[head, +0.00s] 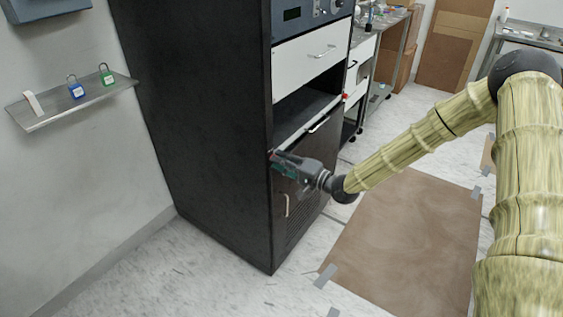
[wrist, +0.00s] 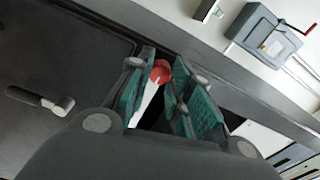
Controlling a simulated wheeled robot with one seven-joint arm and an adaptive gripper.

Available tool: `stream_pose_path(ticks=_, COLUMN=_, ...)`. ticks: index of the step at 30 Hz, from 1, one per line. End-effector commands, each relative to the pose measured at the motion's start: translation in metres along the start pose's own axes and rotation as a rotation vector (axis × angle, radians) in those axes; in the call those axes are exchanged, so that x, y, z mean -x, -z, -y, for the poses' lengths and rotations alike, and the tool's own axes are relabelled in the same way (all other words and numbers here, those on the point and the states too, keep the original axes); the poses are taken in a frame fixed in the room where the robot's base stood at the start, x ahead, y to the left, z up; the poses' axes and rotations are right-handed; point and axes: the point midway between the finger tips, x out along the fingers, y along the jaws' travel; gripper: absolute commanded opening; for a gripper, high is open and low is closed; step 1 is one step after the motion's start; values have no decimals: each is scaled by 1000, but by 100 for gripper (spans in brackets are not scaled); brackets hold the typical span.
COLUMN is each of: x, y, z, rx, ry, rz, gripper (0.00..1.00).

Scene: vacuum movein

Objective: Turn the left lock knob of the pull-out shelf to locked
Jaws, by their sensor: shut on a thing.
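My gripper (head: 279,160) is at the left end of this shelf, by the cabinet's left front edge. In the wrist view, the left lock knob (wrist: 160,71) is a red piece between the green finger pads of my gripper (wrist: 162,88). The fingers are closed on the knob. The fingers mostly hide it in the head view, and I cannot tell its turned angle.
A lower door (head: 296,195) with a handle is under the shelf. Another red knob (head: 346,96) shows at the cabinet's right side. A wall shelf (head: 50,115) holds a blue and a green padlock. A brown floor mat (head: 400,245) lies in front.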

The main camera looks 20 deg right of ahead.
Motion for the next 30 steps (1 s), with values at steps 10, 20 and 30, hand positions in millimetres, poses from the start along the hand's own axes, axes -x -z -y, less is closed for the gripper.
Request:
stream_pose_path(ticks=10, x=0, y=3, z=0, rx=1, ry=1, rz=-6, gripper=32)
stream_pose_path(ticks=20, x=-1, y=0, z=0, rx=1, ry=1, rz=0, gripper=44)
stream_pose_path(ticks=30, x=29, y=1, z=0, rx=0, ry=1, rz=-3, gripper=44)
